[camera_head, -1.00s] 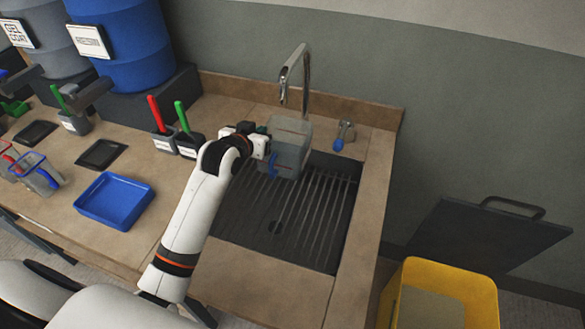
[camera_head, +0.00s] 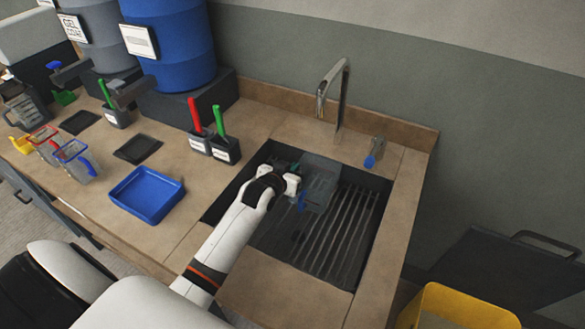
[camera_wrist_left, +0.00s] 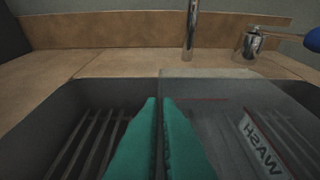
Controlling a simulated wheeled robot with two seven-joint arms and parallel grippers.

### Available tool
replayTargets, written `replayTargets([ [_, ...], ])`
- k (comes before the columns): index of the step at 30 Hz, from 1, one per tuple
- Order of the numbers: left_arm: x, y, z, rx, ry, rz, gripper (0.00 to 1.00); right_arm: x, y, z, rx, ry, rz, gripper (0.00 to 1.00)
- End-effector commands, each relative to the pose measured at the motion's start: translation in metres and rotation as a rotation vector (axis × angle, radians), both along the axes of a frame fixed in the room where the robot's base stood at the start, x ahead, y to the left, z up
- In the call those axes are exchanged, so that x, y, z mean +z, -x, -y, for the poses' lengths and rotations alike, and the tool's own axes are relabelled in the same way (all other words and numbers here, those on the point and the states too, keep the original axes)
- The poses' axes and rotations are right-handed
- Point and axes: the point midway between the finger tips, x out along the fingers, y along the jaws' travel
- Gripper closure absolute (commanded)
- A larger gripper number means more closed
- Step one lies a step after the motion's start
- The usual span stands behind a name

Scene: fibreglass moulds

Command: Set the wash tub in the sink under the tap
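The wash tub (camera_head: 322,174) is a translucent grey box, low inside the dark sink (camera_head: 374,212) toward its back. I cannot tell whether its base touches the ribbed floor. The chrome tap (camera_head: 341,92) stands behind the sink, its spout above the tub in the head view. My left gripper (camera_head: 299,179) is at the tub's left side. In the left wrist view its green fingers (camera_wrist_left: 160,103) are close together on the tub's wall, and the tub (camera_wrist_left: 222,92) with its WASH label extends right. My right gripper is not in view.
A blue-ended tap lever (camera_head: 373,155) stands right of the tap. Left of the sink are tool holders (camera_head: 224,151), a blue tray (camera_head: 147,195) and clear jugs (camera_head: 77,160). A blue drum (camera_head: 172,45) stands behind. A yellow bin (camera_head: 455,306) is on the right.

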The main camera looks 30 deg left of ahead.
Motion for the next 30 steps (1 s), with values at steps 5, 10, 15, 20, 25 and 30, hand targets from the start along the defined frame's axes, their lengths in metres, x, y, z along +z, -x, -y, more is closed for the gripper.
replayTargets([
  [5, -0.002, 0.000, 0.000, 0.000, 0.000, 0.000, 0.94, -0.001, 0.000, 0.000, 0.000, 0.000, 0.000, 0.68],
  [10, -0.002, 0.000, 0.000, 0.000, 0.000, 0.000, 0.75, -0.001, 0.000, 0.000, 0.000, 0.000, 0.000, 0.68],
  [15, -0.002, 0.000, 0.000, 0.000, 0.000, 0.000, 0.75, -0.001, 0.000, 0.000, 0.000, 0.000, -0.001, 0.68],
  [20, 0.002, 0.004, 0.000, 0.000, 0.000, 0.000, 0.75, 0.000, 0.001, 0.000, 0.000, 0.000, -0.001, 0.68],
  [25, 0.010, 0.026, 0.001, 0.000, -0.001, 0.001, 0.75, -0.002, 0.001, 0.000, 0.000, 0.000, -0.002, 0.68],
  [30, 0.024, 0.059, 0.003, 0.000, -0.001, 0.000, 0.75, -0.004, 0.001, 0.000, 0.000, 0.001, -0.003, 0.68],
])
